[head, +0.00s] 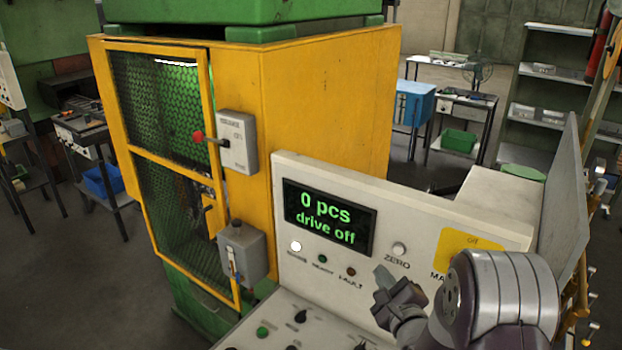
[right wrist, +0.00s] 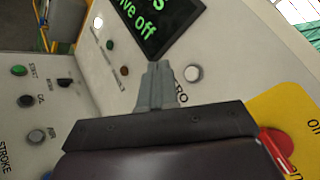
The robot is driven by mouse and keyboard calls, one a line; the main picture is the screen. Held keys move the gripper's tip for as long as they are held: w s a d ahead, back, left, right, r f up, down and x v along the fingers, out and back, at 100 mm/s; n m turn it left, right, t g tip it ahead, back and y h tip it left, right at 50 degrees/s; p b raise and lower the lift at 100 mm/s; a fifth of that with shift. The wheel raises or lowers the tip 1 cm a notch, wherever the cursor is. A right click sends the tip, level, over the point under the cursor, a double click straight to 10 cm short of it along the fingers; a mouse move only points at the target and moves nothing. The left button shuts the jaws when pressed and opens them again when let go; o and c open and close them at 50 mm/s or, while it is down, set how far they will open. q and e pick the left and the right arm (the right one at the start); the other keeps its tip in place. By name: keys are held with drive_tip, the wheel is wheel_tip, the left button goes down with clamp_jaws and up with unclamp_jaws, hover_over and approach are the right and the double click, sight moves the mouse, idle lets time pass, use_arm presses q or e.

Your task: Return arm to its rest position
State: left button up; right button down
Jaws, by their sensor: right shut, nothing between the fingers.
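My right gripper (head: 383,279) is in front of the control panel (head: 450,215), below the screen and near the white ZERO button (head: 399,249). In the right wrist view its fingers (right wrist: 157,72) are together with nothing between them, pointing at the panel face beside the ZERO button (right wrist: 193,73). I cannot tell whether the fingertips touch the panel. The screen (head: 326,217) reads "0 pcs" and "drive off" in green. My right forearm hides the panel's lower right part in the head view. My left gripper is not in view.
A yellow machine cabinet (head: 325,120) with a mesh door stands left of the panel. A sloped desk (head: 290,325) with knobs and buttons lies below the screen. A red button (right wrist: 276,143) on a yellow plate (right wrist: 285,110) is close to my gripper. A grey plate (head: 562,205) rises at right.

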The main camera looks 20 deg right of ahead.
drive_tip(key=s+f+n+g+b, duration=0.2)
drive_tip(key=s+f+n+g, duration=0.3)
drive_tip(key=f+n, duration=0.25)
drive_tip(key=s+f+n+g+b, duration=0.1)
drive_tip(key=s+f+n+g, duration=0.5)
drive_tip(key=n, duration=0.3)
drive_tip(key=s+a+f+n+g+b, duration=0.2)
drive_tip(key=s+a+n+b, duration=0.1)
drive_tip(key=a+n+b, duration=0.1)
drive_tip(key=s+a+f+n+g+y+b, duration=0.1)
drive_tip(key=s+a+f+n+g+b, duration=0.1)
drive_tip(key=a+n, duration=0.4)
drive_tip(key=shift+s+a+f+n+g+b, duration=0.25)
drive_tip(key=shift+s+a+n+g+b, duration=0.2)
drive_tip(key=shift+s+b, duration=0.6)
drive_tip(key=shift+w+a, duration=0.1)
drive_tip(key=shift+w, duration=0.05)
